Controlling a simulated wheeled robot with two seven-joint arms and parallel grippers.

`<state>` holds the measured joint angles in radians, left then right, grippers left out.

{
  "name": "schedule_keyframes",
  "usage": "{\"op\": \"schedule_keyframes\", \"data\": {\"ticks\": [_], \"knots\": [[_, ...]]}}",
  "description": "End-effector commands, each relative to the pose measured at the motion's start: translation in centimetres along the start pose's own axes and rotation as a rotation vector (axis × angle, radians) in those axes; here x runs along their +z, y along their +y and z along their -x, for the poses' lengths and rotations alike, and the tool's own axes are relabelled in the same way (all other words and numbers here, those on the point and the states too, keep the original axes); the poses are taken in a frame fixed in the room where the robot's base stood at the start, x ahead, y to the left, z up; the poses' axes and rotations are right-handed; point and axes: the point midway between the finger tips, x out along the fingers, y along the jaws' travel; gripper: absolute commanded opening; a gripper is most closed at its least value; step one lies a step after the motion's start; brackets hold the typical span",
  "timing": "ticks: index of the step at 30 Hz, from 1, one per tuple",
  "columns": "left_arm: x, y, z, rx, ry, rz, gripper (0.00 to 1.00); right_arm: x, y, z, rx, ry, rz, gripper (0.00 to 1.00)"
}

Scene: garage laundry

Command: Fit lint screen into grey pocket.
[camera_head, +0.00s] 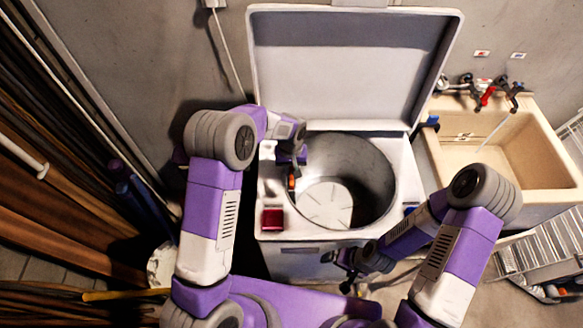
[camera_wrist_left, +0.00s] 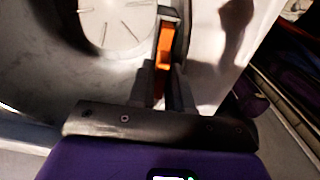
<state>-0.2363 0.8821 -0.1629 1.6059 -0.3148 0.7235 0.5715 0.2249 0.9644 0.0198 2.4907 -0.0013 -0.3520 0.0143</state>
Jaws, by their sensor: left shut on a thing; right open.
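My left gripper (camera_head: 293,172) is shut on an orange piece (camera_head: 291,183), which I take to be the lint screen. It hangs over the left inner edge of the washer drum (camera_head: 375,175). My right gripper (camera_head: 345,277) is open and empty, low in front of the washer.
The washer's lid (camera_head: 350,60) stands open behind the drum. A red square box (camera_head: 273,219) sits on the washer's front left corner. A beige sink (camera_head: 545,150) with taps (camera_head: 487,95) is at right, above a wire rack (camera_head: 540,245). Planks (camera_head: 60,220) line the left side.

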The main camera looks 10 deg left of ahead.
Motion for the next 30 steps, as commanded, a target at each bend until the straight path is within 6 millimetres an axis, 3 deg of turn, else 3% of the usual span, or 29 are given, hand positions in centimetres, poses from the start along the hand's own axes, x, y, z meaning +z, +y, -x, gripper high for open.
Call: {"op": "schedule_keyframes", "data": {"ticks": [13,14,19,30], "knots": [[-0.02,-0.01,-0.76,0.000,0.001,0.000,0.00,-0.03,0.21,-0.56,0.000,0.000,0.000,0.96],[-0.02,-0.01,-0.76,0.000,0.001,0.000,0.20,-0.03,0.21,-0.56,0.000,0.000,0.000,0.96],[-0.01,-0.01,-0.76,0.000,0.000,0.000,0.46,-0.03,0.21,-0.56,0.000,0.000,0.000,0.96],[-0.05,0.00,-0.20,0.001,0.002,0.000,0.48,-0.03,0.20,-0.52,0.000,0.000,0.000,0.96]]}}
